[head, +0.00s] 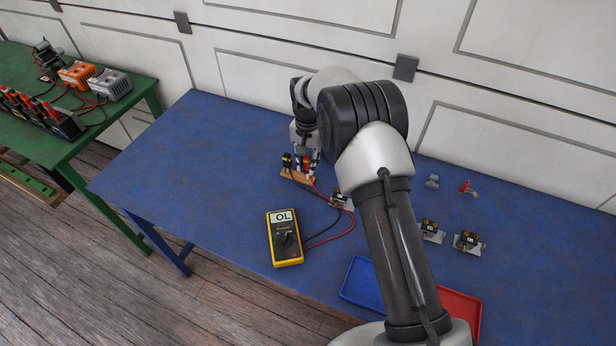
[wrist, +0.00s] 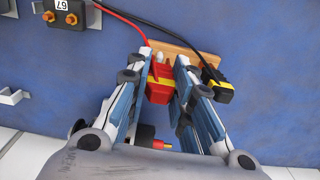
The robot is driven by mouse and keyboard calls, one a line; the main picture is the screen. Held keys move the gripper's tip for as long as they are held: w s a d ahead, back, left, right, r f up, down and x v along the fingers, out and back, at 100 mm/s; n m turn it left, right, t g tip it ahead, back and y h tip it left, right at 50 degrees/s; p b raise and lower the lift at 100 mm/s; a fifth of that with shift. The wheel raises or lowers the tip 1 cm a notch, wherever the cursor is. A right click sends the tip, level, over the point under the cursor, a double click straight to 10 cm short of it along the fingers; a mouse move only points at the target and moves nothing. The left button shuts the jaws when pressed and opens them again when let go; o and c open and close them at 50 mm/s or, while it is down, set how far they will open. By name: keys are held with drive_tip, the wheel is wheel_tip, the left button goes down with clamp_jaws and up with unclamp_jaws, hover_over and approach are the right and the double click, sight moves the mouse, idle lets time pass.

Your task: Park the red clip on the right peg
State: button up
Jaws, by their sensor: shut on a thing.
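The red clip (wrist: 159,84), with yellow bands and a red lead, sits between the two fingers of my gripper (wrist: 163,62) in the wrist view. My gripper is shut on it. The clip is at one end of the wooden peg block (wrist: 187,55); a small pale peg tip shows beside it. I cannot tell whether the clip is seated on the peg. The black clip (wrist: 216,86) is at the block's other end. In the head view my gripper (head: 306,153) is over the block (head: 298,178), with the black clip (head: 287,161) at left and red clip (head: 307,166) at right.
A yellow multimeter (head: 285,238) reading OL lies in front, its leads running to the clips. A numbered part (wrist: 68,12) is near the block. Blue (head: 358,285) and red (head: 462,310) trays and other small parts (head: 469,241) lie to the right. The blue table's left is clear.

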drive_tip(key=shift+f+b, duration=0.3)
drive_tip(key=shift+f, duration=0.45)
drive_tip(key=o, duration=0.8)
drive_tip(key=shift+o, duration=0.2)
wheel_tip(320, 180, up, 9)
drive_tip(key=p, duration=0.5)
drive_tip(key=shift+f, duration=0.2)
